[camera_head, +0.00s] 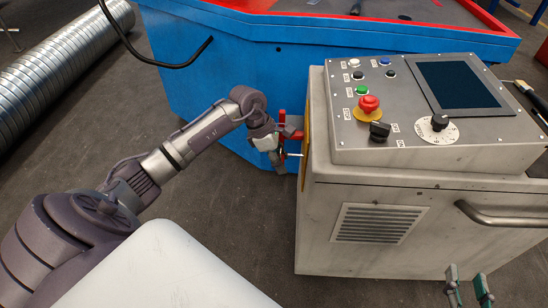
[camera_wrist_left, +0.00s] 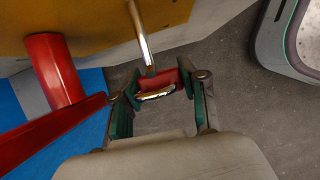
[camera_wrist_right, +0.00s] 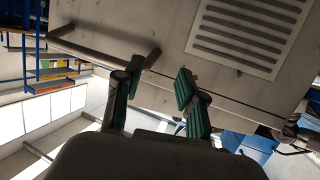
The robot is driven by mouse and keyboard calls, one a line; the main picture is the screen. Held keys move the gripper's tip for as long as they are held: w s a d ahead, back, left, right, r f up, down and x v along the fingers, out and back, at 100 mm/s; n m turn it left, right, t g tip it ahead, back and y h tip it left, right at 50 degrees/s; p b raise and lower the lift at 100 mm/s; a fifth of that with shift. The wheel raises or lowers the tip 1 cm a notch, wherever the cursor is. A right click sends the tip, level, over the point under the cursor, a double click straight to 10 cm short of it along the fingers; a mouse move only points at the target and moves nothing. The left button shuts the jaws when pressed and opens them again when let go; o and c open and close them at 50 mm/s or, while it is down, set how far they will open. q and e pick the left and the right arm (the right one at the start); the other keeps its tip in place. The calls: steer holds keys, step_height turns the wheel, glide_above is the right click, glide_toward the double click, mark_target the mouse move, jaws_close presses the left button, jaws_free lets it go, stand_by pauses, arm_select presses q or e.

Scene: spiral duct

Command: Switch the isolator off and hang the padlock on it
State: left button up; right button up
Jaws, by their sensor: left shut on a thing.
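The isolator's yellow plate (camera_head: 305,133) is on the left side of the grey control cabinet, seen edge-on. Its red handle (camera_head: 284,124) sticks out to the left; in the left wrist view a red shaft (camera_wrist_left: 55,70) and lever (camera_wrist_left: 50,130) show. A metal pin (camera_wrist_left: 141,38) stands out from the yellow plate. My left gripper (camera_wrist_left: 160,98) is shut on the red padlock (camera_wrist_left: 172,77), whose shiny shackle shows between the fingers, close to the pin's end. I cannot tell whether they touch. My right gripper (camera_head: 469,284) is open and empty; it also shows in the right wrist view (camera_wrist_right: 158,88).
The cabinet top carries a red emergency button (camera_head: 368,104), knobs and a screen (camera_head: 458,86). A bar handle (camera_head: 500,213) juts from its front near my right gripper. A blue bench (camera_head: 215,60) stands behind. A spiral duct (camera_head: 60,70) lies at the left. Floor between is clear.

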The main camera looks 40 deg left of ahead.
arm_select(q)
steer(key=shift+w+d+f, duration=0.15)
steer(key=shift+w+d, duration=0.15)
steer(key=shift+d, duration=0.15)
steer(key=shift+w+d+f+b, duration=0.3)
steer(key=shift+d+b, duration=0.1)
steer(key=shift+d, duration=0.05)
arm_select(e)
steer(key=shift+w+a+r+t+y, duration=0.25)
steer(key=shift+r+t, duration=0.25)
steer(key=shift+r, duration=0.25)
steer(key=shift+w+a+r+t+y, duration=0.1)
steer(key=shift+w+r+t+y, duration=0.1)
steer(key=shift+r+t, duration=0.4)
steer(key=shift+r, duration=0.1)
arm_select(q)
steer(key=o, duration=1.3)
steer(key=shift+c, duration=0.2)
steer(key=shift+r, duration=0.1)
steer(key=v, duration=1.1)
steer(key=shift+r, duration=0.4)
steer(key=shift+s+a, duration=0.1)
steer(key=shift+s, duration=0.05)
